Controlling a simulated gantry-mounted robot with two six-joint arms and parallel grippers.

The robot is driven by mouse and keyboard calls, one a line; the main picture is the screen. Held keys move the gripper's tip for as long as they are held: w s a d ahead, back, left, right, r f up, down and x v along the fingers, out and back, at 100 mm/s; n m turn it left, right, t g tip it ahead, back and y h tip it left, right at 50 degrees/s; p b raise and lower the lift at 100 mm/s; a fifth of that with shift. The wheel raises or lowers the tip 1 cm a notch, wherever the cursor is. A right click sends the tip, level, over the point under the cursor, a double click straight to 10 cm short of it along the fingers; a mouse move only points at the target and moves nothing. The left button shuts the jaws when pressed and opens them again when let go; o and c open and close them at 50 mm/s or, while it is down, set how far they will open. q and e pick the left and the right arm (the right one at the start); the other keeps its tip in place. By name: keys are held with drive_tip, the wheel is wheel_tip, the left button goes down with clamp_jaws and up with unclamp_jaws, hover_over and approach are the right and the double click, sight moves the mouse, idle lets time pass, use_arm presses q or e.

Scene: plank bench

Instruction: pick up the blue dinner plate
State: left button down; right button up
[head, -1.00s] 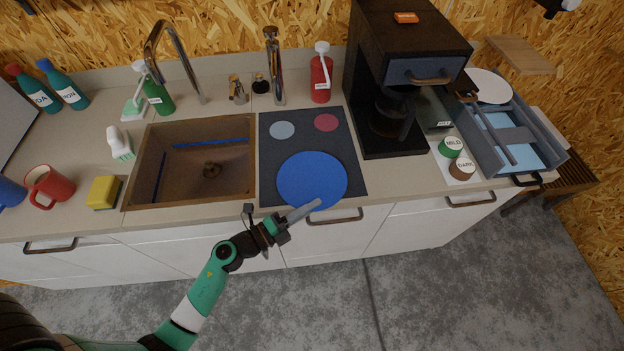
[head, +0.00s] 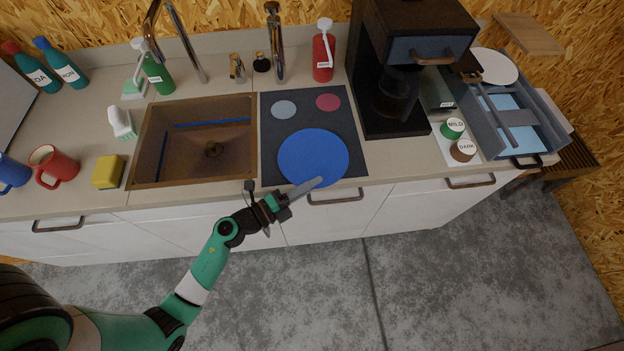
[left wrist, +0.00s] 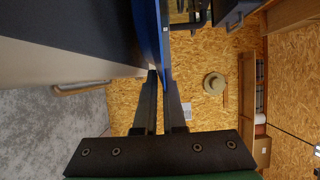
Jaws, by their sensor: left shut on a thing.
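The blue dinner plate (head: 312,153) is over the front of the dark mat (head: 276,148) right of the sink, its near rim at the counter's front edge. I cannot tell if it touches the mat. My left gripper (head: 318,182) is shut on the plate's near rim, its arm coming up from the lower left. In the left wrist view the plate (left wrist: 149,28) shows edge-on as a blue strip, its rim running between the two fingers (left wrist: 161,90). My right gripper is in neither view.
A grey disc (head: 284,110) and a pink-red disc (head: 328,102) lie on the mat behind the plate. The sink (head: 195,180) is to the left, the black coffee machine (head: 372,60) to the right. A red pump bottle (head: 323,57) stands behind. Space before the cabinets is clear.

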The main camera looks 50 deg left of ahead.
use_arm(q)
drive_tip(key=s+d+r+p, duration=0.7)
drive_tip(key=s+d+r, duration=0.1)
drive_tip(key=s+r, duration=0.3)
drive_tip(key=shift+s+d+r, duration=0.15)
drive_tip(key=shift+s+r, duration=0.05)
drive_tip(key=shift+r, duration=0.25)
